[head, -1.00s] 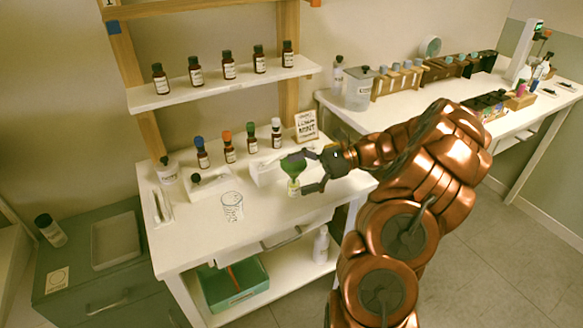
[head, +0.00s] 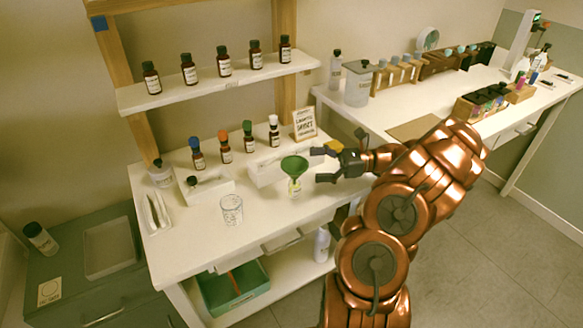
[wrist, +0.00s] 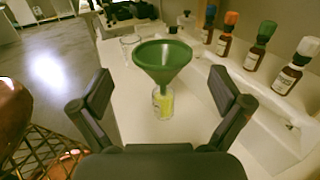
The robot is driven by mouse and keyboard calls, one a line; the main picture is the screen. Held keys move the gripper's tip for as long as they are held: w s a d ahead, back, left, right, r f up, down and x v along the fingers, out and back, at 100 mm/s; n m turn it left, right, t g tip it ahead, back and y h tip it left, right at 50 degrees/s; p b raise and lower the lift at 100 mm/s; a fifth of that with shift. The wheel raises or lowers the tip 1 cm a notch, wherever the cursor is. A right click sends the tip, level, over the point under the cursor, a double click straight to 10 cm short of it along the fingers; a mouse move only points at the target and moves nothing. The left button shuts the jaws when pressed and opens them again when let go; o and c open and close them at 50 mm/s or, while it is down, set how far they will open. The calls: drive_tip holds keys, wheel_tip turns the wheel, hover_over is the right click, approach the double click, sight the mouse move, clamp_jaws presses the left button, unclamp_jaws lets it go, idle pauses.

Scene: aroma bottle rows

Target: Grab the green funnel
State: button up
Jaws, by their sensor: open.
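The green funnel (head: 294,165) sits upright in the mouth of a small clear bottle (head: 295,186) with yellow liquid, on the white table near its right front part. In the wrist view the funnel (wrist: 163,61) is centred ahead, between and beyond the two fingers, with the bottle (wrist: 163,103) under it. My gripper (head: 318,164) is open and empty, just right of the funnel in the head view. The fingers do not touch the funnel. In the wrist view my gripper (wrist: 161,96) shows its two pads wide apart.
A white rack (head: 268,171) stands close behind the funnel, with several capped brown bottles behind it, such as the green-capped one (head: 249,137). A glass beaker (head: 231,211) stands left of the funnel. A small sign (head: 305,124) stands behind. The table front is mostly clear.

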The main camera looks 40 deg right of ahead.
sight(284, 165)
drive_tip(key=shift+p+x, duration=0.75)
drive_tip(key=shift+x, duration=2.4)
drive_tip(key=shift+w+d, duration=0.1)
drive_tip(key=shift+w, duration=0.05)
drive_tip(key=shift+f, duration=0.1)
drive_tip(key=shift+c, duration=0.3)
drive_tip(key=c, duration=0.9)
